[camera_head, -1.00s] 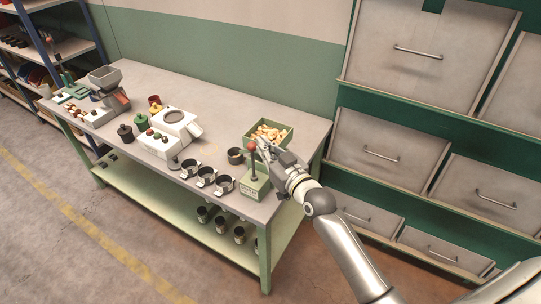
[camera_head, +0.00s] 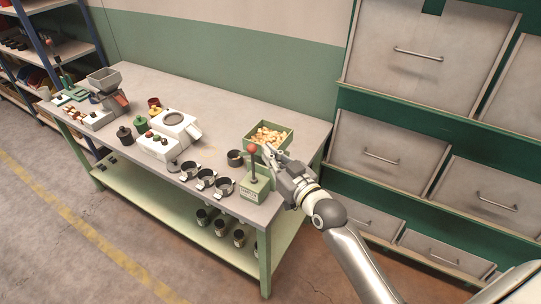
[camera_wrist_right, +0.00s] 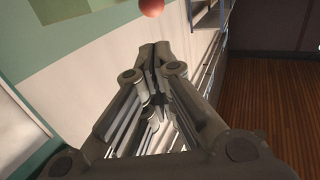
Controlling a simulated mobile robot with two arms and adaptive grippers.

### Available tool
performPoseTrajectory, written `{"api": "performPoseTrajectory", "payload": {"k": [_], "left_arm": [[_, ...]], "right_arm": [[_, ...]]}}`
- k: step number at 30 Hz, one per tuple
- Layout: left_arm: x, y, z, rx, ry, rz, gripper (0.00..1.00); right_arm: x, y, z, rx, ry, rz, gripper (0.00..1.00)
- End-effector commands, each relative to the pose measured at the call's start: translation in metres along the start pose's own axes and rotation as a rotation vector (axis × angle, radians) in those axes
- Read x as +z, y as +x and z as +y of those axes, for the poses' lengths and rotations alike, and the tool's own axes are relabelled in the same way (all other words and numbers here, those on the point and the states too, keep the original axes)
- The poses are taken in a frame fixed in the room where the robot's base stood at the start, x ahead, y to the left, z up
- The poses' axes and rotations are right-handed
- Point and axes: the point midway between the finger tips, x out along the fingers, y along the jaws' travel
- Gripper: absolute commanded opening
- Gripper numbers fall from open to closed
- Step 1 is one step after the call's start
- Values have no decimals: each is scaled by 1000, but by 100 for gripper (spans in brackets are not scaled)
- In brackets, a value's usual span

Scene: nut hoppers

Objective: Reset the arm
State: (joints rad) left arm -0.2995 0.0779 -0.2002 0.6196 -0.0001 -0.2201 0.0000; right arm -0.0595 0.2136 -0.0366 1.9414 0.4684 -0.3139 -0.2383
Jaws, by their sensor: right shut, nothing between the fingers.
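My right gripper (camera_head: 270,153) is at the right end of the workbench, close beside the red-knobbed lever (camera_head: 252,150) on its green base (camera_head: 255,189). In the right wrist view its fingers (camera_wrist_right: 154,48) are together with nothing between them. The red knob (camera_wrist_right: 151,7) shows past the fingertips at the top of that view. From the head view I cannot tell whether the fingers touch the lever. My left gripper is not in view.
A green box of nuts (camera_head: 268,135) stands behind the lever. Several dark cups (camera_head: 206,177) line the bench (camera_head: 222,109) front. A white machine (camera_head: 178,124) and a hopper (camera_head: 105,80) stand further left. Grey drawers (camera_head: 380,152) rise at right.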

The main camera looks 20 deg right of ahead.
Motion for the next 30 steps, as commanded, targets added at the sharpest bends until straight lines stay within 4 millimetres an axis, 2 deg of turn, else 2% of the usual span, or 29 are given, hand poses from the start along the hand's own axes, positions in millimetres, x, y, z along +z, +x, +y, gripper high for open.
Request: {"api": "performPoseTrajectory", "payload": {"k": [13, 17, 20, 23, 27, 30], "left_arm": [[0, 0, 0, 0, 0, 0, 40], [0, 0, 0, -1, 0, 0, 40], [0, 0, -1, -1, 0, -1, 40], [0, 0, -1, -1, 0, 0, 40], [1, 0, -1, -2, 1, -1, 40], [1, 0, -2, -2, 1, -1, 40]], "right_arm": [[0, 0, 0, 0, 0, -1, 0], [14, -8, -9, -16, -2, -58, 0], [40, -27, -26, -43, -8, -178, 0], [76, -61, -45, -68, -17, -356, 0], [120, -123, -64, -76, -26, -621, 0], [141, -166, -71, -63, -29, -787, 0]]}}
